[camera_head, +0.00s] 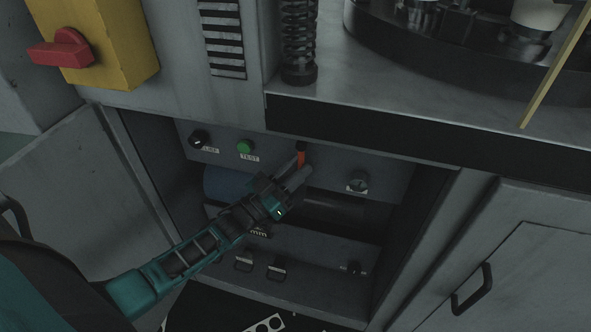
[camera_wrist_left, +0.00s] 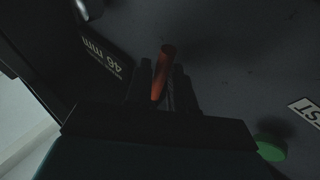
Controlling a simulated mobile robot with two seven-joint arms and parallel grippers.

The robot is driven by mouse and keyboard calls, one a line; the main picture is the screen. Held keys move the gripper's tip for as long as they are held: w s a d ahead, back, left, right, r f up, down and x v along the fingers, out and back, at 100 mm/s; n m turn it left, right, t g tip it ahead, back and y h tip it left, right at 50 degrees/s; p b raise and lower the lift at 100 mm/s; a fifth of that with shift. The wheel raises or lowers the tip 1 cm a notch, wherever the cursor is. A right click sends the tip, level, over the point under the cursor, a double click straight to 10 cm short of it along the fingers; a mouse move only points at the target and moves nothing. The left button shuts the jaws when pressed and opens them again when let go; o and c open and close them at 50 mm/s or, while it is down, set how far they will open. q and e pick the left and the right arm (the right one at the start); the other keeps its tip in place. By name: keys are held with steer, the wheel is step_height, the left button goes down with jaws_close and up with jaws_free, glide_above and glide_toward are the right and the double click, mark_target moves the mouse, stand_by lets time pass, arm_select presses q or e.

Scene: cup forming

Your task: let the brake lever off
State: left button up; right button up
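My left gripper (camera_head: 298,174) reaches into the bay at the lever. Its two dark fingers (camera_wrist_left: 165,85) stand apart, one on each side of the lever, with a narrow dark gap showing beside it. Whether a finger touches the lever is hard to see in the dim light. The lever's base is hidden. My right gripper is not in view.
A green TEST button (camera_head: 245,147) and a black knob (camera_head: 198,140) sit left of the lever, a gauge-like dial (camera_head: 357,182) right. A blue cylinder (camera_head: 228,187) lies behind my arm. An open door (camera_head: 85,190) bounds the bay's left; the worktop's dark edge (camera_head: 360,130) overhangs above.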

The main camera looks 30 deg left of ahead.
arm_select(q)
steer(key=o, duration=0.3)
steer(key=v, duration=1.3)
steer(key=shift+p, duration=0.45)
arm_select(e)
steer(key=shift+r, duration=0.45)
arm_select(q)
steer(key=s+d+f+n+g+y, duration=0.1)
steer(key=s+d+g+y, duration=0.15)
steer(key=d+g, duration=0.4)
steer(key=s+d+f+g+y, duration=0.1)
steer(key=s+d+g+y, duration=0.15)
steer(key=d, duration=0.65)
step_height(320, 180, up, 10)
steer(key=s+a+p, duration=0.1)
steer(key=a+p, duration=0.1)
steer(key=p, duration=1.2)
steer(key=shift+s+a+f, duration=0.25)
steer(key=shift+s+a, duration=0.1)
steer(key=shift+s, duration=0.05)
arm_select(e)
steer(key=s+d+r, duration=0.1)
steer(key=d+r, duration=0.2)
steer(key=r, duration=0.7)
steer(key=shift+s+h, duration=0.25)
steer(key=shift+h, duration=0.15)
